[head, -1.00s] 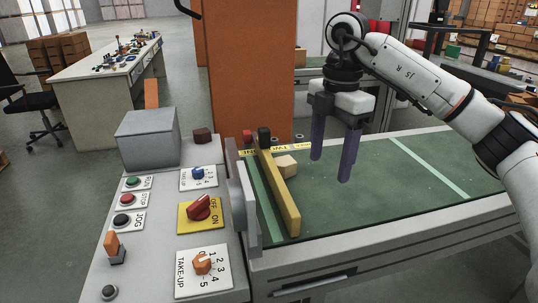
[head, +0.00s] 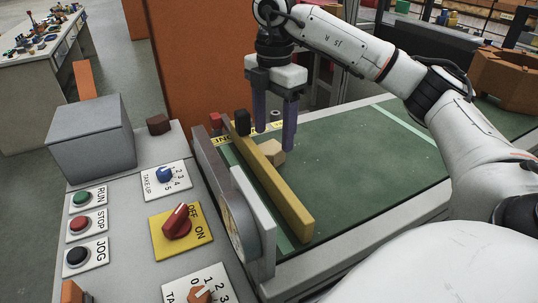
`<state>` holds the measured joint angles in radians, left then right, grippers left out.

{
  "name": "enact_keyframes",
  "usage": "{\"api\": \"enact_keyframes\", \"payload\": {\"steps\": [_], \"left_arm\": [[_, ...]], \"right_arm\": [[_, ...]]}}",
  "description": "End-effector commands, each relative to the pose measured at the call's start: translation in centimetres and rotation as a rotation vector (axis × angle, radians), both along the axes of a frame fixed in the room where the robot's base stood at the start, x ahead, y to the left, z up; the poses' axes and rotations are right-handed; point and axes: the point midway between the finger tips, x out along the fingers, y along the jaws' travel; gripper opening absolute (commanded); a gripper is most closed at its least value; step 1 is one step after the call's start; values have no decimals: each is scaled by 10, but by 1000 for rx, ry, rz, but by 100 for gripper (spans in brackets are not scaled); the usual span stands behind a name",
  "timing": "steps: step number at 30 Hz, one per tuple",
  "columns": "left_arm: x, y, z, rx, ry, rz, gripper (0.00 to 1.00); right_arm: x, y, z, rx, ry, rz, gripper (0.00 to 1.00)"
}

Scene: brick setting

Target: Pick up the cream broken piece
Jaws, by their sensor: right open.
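The cream broken piece (head: 271,152) lies on the green conveyor belt (head: 350,160), just right of a long yellow bar (head: 275,190). My right gripper (head: 275,142) points down with its two purple fingers apart. Its fingertips show around the cream piece in the picture, one at its upper left and one at its right. I cannot tell whether they touch it or hang above or behind it. The jaws hold nothing that I can see. My left gripper is not in view.
A control panel with a red knob (head: 177,224) and a grey box (head: 92,137) stands left of the belt. A black block (head: 242,122) and a red block (head: 215,121) are near the bar's far end. The belt to the right is clear.

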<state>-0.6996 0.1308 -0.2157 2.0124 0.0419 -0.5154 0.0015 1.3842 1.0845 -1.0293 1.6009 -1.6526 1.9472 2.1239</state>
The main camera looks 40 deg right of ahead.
Motion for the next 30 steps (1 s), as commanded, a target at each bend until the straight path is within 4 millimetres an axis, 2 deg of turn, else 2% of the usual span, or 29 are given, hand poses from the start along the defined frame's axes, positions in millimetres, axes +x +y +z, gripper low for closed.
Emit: {"api": "enact_keyframes", "payload": {"steps": [6, 9, 17, 18, 20, 26, 30], "left_arm": [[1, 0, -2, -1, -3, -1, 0], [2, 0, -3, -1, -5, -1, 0], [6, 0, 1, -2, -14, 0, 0], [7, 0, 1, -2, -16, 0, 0], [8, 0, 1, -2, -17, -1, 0], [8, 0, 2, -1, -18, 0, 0], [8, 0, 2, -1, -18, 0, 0]], "right_arm": [[-1, -1, -34, -2, 3, 0, 62], [-1, -1, -45, -2, 2, 0, 62], [-1, -1, -48, -1, 0, 0, 62], [-1, -1, -48, -1, 0, 0, 60], [-1, -1, -48, -1, 0, 0, 50], [-1, -1, -48, 0, 1, 0, 16], [-1, -1, -48, 0, 0, 0, 16]]}}
